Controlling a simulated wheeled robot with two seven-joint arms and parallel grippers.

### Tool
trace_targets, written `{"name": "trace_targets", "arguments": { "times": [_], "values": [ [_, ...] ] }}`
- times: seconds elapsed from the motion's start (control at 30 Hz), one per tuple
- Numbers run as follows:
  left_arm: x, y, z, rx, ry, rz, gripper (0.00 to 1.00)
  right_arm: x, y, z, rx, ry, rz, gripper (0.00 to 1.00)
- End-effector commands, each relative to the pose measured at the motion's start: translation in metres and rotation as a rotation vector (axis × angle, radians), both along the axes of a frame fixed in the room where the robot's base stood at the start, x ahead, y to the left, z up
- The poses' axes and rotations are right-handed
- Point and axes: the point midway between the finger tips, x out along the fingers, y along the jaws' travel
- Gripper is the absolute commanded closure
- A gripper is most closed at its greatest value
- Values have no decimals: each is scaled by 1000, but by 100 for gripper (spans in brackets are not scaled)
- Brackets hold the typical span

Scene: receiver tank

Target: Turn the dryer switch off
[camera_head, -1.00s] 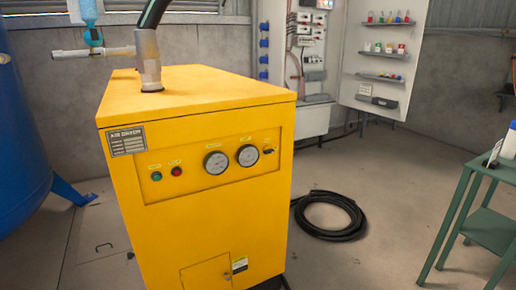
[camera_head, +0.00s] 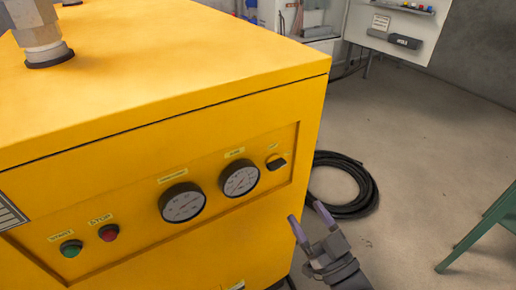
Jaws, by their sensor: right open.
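The yellow air dryer (camera_head: 190,55) fills the left and middle of the view. Its front panel carries a green start button (camera_head: 71,248), a red stop button (camera_head: 109,232), two round gauges and, at the right end, a small black switch (camera_head: 276,163) under a yellow label. The label is too small to read, and I cannot tell the switch's position. My right gripper (camera_head: 309,217) is open and empty, below and to the right of the switch, apart from the panel. My left gripper is not in view.
A coiled black hose (camera_head: 345,185) lies on the floor right of the dryer. A green table (camera_head: 490,228) stands at the right edge. A metal pipe fitting (camera_head: 38,30) rises from the dryer's top. Shelves and a panel stand behind. Floor between hose and table is clear.

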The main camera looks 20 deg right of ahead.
Motion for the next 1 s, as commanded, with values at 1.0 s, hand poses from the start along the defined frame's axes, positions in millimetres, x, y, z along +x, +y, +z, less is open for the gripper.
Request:
{"name": "trace_targets", "arguments": {
  "times": [1.0],
  "values": [
    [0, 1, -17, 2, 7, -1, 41, 90, 13, 44, -2, -20, 7, 38]
  ]
}}
